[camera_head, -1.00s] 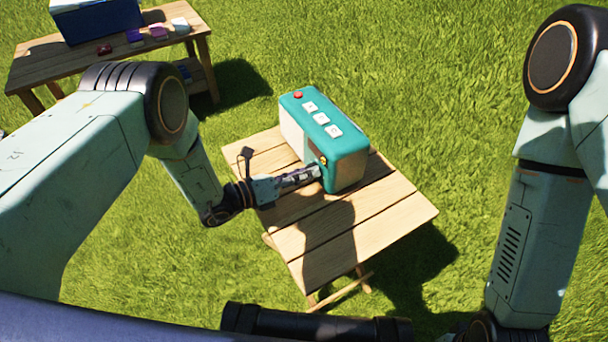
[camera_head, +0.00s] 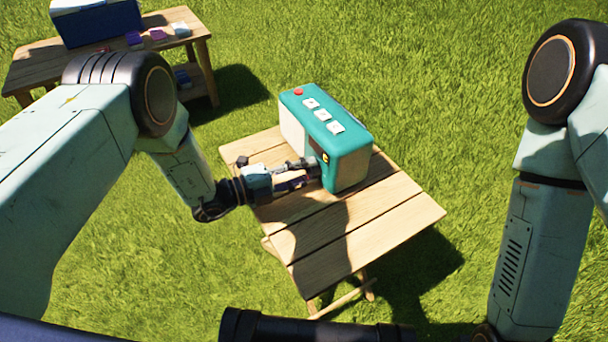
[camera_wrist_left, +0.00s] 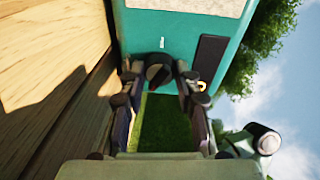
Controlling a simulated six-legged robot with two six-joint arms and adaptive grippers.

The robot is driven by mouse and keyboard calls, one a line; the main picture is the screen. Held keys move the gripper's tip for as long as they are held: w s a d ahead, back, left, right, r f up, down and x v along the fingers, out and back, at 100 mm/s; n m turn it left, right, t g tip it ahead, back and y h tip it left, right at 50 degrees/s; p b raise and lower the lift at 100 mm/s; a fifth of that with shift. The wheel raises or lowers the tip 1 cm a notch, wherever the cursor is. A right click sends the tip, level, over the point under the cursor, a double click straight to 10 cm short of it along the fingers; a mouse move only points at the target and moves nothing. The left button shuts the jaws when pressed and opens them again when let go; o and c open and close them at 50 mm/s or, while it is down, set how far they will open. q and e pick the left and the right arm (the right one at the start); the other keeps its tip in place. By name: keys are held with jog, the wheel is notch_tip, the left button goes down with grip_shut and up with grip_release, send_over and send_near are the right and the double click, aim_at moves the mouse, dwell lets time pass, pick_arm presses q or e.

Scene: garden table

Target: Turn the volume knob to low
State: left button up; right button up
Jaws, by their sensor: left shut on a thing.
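A teal radio (camera_head: 345,151) with a red button (camera_head: 298,91) and several white buttons (camera_head: 322,115) on top stands on the small wooden table (camera_head: 345,235). My left gripper (camera_head: 316,170) reaches in from the left to the radio's near face. In the left wrist view, a dark round knob (camera_wrist_left: 158,72) on the teal face sits between the fingertips of my left gripper (camera_wrist_left: 158,78), which are shut on it. In the head view the fingers mostly hide the knob. The radio's teal face also fills the top of the wrist view (camera_wrist_left: 180,30). My right gripper is not in view.
A second wooden table (camera_head: 195,45) at the far left bears a blue box (camera_head: 98,22) and several small coloured items (camera_head: 157,34). The front of the small table is bare. Grass (camera_head: 480,70) surrounds both tables.

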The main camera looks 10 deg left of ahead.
pick_arm(q)
jog(key=shift+w+a+n+b, duration=0.1)
jog(key=shift+n+b, duration=0.7)
jog(key=shift+n, duration=1.4)
jog(key=o, duration=1.1)
jog(key=shift+h, duration=0.4)
jog(key=shift+o, duration=0.2)
jog(key=v, duration=1.2)
jog(key=shift+r, duration=0.1)
